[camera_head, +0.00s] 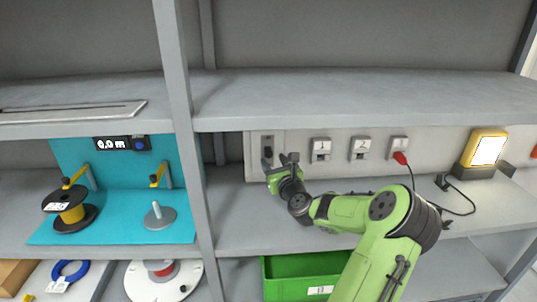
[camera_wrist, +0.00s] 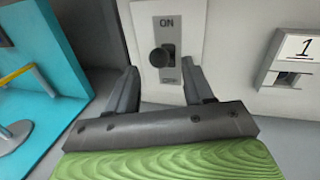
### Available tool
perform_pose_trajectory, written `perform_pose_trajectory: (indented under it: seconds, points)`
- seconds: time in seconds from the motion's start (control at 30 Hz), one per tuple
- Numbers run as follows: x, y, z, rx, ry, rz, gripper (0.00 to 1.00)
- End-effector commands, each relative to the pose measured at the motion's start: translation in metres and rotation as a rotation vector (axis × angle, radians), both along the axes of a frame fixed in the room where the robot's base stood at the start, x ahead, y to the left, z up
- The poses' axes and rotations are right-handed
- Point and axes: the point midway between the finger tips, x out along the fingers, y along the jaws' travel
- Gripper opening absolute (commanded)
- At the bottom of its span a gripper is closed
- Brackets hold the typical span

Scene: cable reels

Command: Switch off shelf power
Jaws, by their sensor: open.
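The power switch is a grey plate (camera_wrist: 165,25) with ON at the top and OFF at the bottom, on the pale back panel. It also shows in the head view (camera_head: 267,141). Its black knob (camera_wrist: 158,57) sits between the two labels; I cannot tell for sure which way it is set. My gripper (camera_wrist: 163,78) is open and empty, its fingers pointing at the lower part of the plate, either side of the OFF label. In the head view my gripper (camera_head: 280,163) is just in front of the switch and partly hides its lower end.
Several sockets (camera_head: 320,150) line the panel to the right; a red plug (camera_head: 400,158) is in one. A yellow lamp (camera_head: 487,149) glows at the right, and a black plug (camera_head: 442,182) lies loose. A grey upright (camera_head: 183,110) stands left, beside a turquoise reel station (camera_head: 110,232).

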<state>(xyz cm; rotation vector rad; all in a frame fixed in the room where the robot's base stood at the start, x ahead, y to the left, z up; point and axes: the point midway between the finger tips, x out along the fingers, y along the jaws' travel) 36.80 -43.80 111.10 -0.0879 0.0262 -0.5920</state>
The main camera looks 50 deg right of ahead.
Motion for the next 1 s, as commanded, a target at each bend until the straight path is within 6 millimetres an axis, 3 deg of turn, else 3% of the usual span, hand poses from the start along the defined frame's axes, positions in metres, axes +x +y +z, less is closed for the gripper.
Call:
perform_pose_trajectory:
  seconds: [0.1, 0.23, 0.57, 0.9, 1.0]
  points:
    - [0.024, -0.014, 0.000, -0.001, -0.003, 0.003, 0.52]
    - [0.039, -0.025, 0.000, 0.000, -0.001, 0.003, 0.52]
    - [0.044, -0.029, 0.000, -0.001, 0.002, 0.001, 0.52]
    - [0.043, -0.029, 0.000, -0.001, 0.002, 0.001, 0.00]
    - [0.043, -0.029, -0.001, -0.004, 0.000, 0.001, 0.00]
